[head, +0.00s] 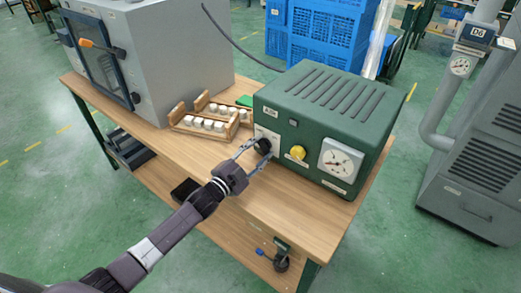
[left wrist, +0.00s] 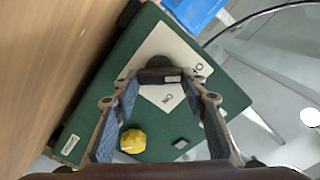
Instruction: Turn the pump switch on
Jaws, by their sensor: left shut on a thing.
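The green pump box (head: 310,95) stands on the right part of the wooden bench. On its front is a black rotary switch (head: 263,146), left of a yellow knob (head: 297,152) and a round gauge (head: 338,162). My left gripper (head: 256,149) is shut on the black switch. In the left wrist view the switch (left wrist: 157,73) sits between the fingertips (left wrist: 160,80), over a white plate (left wrist: 182,50) with lettering, one part like "ON". The fingers hide part of the switch. Which mark it points to I cannot tell. My right gripper is not in view.
Wooden racks (head: 205,122) with several white blocks stand left of the pump box. A grey cabinet (head: 165,55) with an orange handle is at the bench's left. Blue crates (head: 325,30) are behind. A grey machine (head: 478,150) stands right, across free floor.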

